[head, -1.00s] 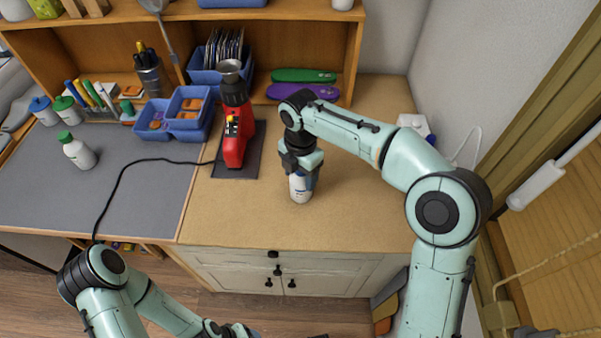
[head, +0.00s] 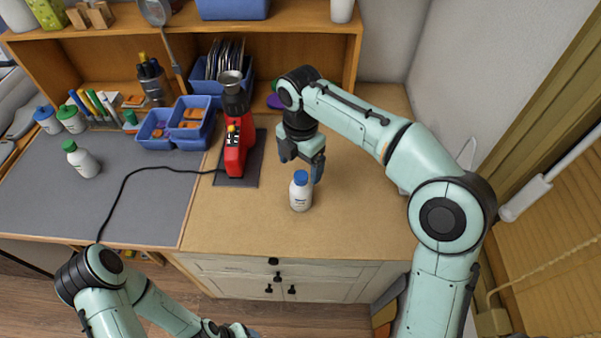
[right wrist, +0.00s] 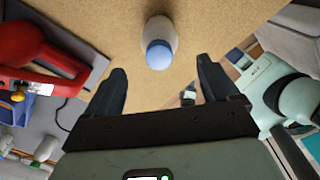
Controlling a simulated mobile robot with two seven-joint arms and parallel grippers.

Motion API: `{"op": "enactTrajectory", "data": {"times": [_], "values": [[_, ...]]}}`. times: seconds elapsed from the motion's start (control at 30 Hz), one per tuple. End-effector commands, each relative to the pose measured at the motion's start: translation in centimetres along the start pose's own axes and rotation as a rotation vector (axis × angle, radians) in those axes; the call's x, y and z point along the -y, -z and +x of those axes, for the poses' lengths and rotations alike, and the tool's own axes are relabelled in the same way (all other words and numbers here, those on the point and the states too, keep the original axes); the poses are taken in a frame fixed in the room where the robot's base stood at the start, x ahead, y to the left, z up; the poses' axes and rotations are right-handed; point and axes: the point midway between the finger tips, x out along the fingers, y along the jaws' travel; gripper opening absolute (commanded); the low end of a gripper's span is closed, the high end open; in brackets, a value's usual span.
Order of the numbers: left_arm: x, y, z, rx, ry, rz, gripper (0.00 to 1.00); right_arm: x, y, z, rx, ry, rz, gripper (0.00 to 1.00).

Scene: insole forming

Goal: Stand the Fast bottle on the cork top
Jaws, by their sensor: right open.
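A white bottle with a blue cap (head: 300,192) stands upright on the tan cork top (head: 245,225); its label is too small to read. It also shows in the right wrist view (right wrist: 158,42), beyond my fingertips. My right gripper (head: 302,172) is open and empty, just behind and above the bottle, apart from it. Its two spread fingers show in the right wrist view (right wrist: 160,80). My left arm is low at the left of the head view; its gripper is not clearly visible at the bottom edge.
A red heat tool (head: 236,135) stands on a dark mat left of the bottle. A white bottle with a green cap (head: 82,160) stands on the grey mat (head: 125,210), crossed by a black cable. Blue bins (head: 188,120) and a wooden shelf are behind. The cork top's front is clear.

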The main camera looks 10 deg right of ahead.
Motion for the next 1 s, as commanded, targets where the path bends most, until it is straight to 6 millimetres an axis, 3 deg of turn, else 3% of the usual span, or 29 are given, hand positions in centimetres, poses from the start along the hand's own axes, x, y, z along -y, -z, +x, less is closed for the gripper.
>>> {"op": "enactTrajectory", "data": {"times": [0.1, 0.3, 1.0], "values": [[-0.6, 0.7, -1.0, -0.009, -0.003, 0.003, 0.65, -0.1, 0.0, -2.5, 0.002, -0.004, -0.001, 0.88], [-0.9, 1.0, -1.4, -0.013, -0.005, 0.005, 0.65, -0.1, 0.0, -4.0, 0.0, -0.001, -0.002, 0.88], [-0.8, 1.0, -1.4, -0.013, -0.005, 0.005, 0.65, 0.0, 0.1, -4.0, 0.0, 0.0, -0.002, 0.88]]}}
